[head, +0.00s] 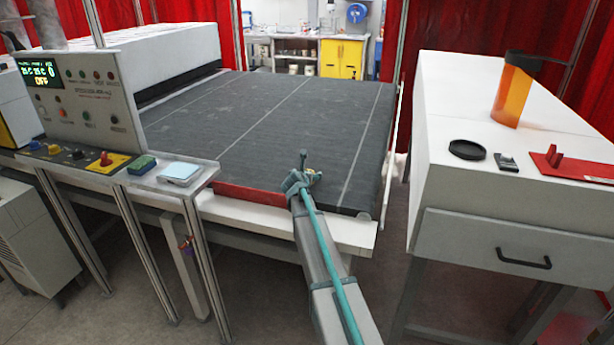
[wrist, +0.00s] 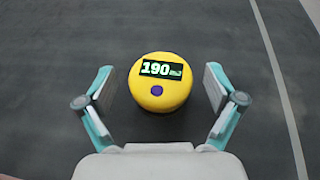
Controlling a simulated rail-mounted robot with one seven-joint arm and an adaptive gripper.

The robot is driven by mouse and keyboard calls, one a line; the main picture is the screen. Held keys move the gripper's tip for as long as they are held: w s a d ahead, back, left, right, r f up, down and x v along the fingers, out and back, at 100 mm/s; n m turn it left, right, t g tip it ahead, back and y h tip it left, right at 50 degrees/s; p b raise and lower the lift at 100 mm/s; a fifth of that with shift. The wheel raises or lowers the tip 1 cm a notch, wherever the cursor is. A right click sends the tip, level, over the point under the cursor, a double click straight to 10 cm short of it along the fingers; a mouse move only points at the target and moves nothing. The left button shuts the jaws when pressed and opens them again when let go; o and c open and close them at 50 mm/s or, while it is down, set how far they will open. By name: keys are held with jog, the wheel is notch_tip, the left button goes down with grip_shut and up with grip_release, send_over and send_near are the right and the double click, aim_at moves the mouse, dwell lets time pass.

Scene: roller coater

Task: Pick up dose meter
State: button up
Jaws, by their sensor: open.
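The dose meter (wrist: 160,97) is a round yellow puck with a dark display reading 190 and a dark blue button below it. In the wrist view it sits on the dark conveyor belt, between the two fingers of my open gripper (wrist: 160,92). A gap shows on each side, so the fingers do not touch it. In the head view my gripper (head: 308,176) is over the belt's near right part.
The grey conveyor belt (head: 270,105) is broad and clear around the gripper. A control panel (head: 85,100) stands at left. A white cabinet (head: 445,120) at right carries an orange cylinder (head: 511,97), a black round lid (head: 467,150) and a red tool (head: 575,166).

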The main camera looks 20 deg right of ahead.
jog(key=shift+w+d+f, duration=0.15)
jog(key=shift+w+d, duration=0.1)
jog(key=c, duration=1.4)
jog(key=shift+r, duration=0.2)
